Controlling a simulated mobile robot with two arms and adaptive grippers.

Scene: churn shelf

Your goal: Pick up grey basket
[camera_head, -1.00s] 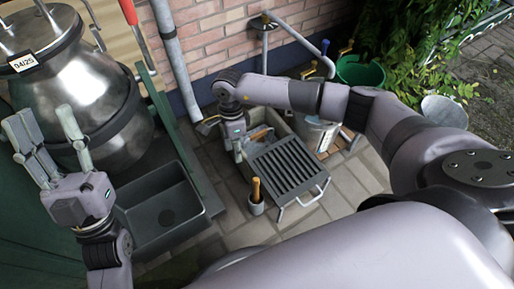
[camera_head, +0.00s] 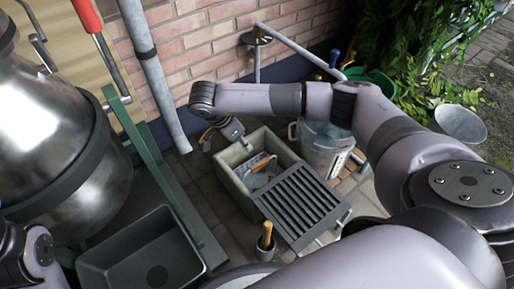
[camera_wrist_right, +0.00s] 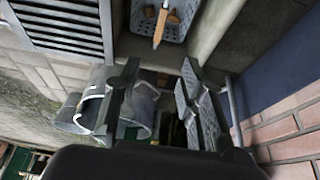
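The grey basket (camera_head: 262,168) lies inside a pale stone trough (camera_head: 240,182) in the head view. A wooden-handled tool (camera_head: 262,162) lies in it. In the right wrist view the basket (camera_wrist_right: 192,25) shows perforated, at the top of the picture. My right gripper (camera_head: 244,146) is at the back left rim of the trough, pointing down. In the right wrist view my right gripper (camera_wrist_right: 160,72) has two dark fingers spread apart with nothing between them. The basket lies beyond the fingertips, apart from them. My left gripper is past the left edge of the head view; only its wrist shows.
A slatted dark grate (camera_head: 300,208) covers the trough's front right part. A metal bucket (camera_head: 320,145) stands behind it. A small pot (camera_head: 266,246) with a wooden handle stands in front. A dark sink (camera_head: 140,255) and a steel churn (camera_head: 60,150) are at left; a brick wall (camera_head: 215,45) is behind.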

